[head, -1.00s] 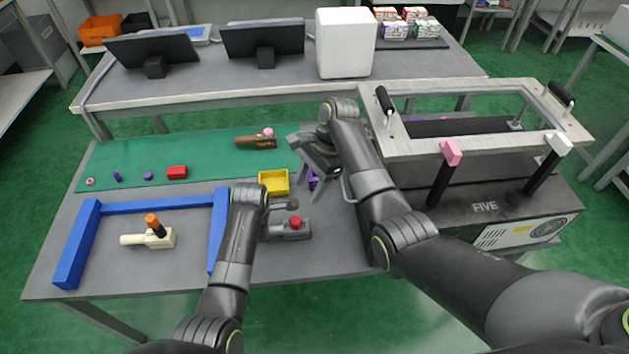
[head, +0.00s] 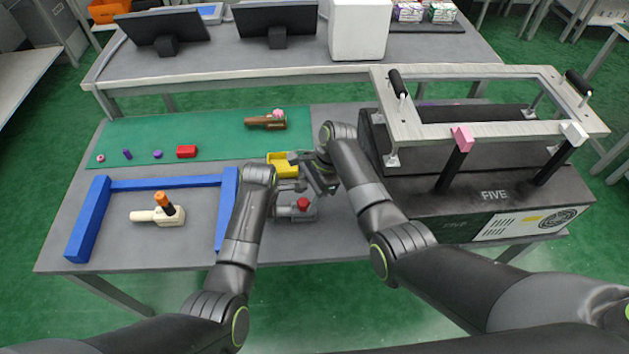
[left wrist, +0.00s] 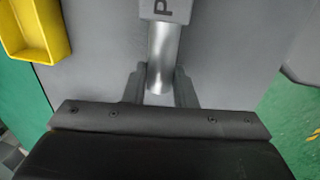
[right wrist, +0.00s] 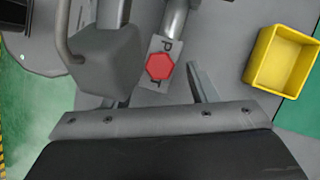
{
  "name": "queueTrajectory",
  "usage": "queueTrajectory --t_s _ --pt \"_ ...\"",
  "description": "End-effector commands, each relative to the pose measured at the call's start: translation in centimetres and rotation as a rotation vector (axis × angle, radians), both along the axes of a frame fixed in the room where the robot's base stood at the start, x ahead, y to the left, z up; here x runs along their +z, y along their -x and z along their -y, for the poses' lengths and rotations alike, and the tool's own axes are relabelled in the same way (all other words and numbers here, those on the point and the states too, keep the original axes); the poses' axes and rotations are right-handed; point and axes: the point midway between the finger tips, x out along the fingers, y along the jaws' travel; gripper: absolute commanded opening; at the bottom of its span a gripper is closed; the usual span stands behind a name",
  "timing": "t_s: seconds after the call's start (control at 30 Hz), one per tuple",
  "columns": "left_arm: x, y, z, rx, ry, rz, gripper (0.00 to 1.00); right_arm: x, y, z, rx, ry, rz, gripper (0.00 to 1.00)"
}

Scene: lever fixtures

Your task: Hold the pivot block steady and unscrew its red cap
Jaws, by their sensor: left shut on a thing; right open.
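The pivot block (head: 290,212) is a small grey block on the table, with a red cap (head: 303,203) on top. In the right wrist view the cap (right wrist: 159,66) is hexagonal and sits on the block's lettered top face. My left gripper (left wrist: 160,82) is shut on the block's round metal shaft (left wrist: 163,50); only part of the block (left wrist: 165,8) shows there. My right gripper (head: 319,186) is beside the block, near the cap. In its wrist view the open fingers (right wrist: 160,78) stand either side of the cap, with gaps.
A yellow bin (head: 281,171) stands just behind the block. A blue frame (head: 170,183) surrounds a cream fixture with an orange cap (head: 164,202) on the left. A dark machine marked FIVE (head: 490,215) stands on the right. Small parts lie on the green mat (head: 215,135).

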Motion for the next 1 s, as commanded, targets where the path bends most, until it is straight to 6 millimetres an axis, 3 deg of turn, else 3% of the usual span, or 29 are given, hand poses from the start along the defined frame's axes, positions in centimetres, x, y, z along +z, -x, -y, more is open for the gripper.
queueTrajectory --t_s 0.2,0.47,0.8,1.0 --pt "0.01 -0.01 0.02 0.000 0.000 0.000 0.00 -1.20 0.19 -0.45 0.000 0.001 0.000 0.52" --pt "0.00 -0.01 0.02 0.000 0.000 0.000 0.00 -1.28 0.19 -0.48 0.001 0.000 0.002 0.52" --pt "0.00 -0.01 0.02 0.000 0.000 0.000 0.00 -1.25 0.18 -0.48 0.001 0.000 0.002 0.09" --pt "0.01 -0.01 0.02 0.000 0.000 0.000 0.00 -1.16 0.06 -0.51 0.035 0.001 0.002 0.08"
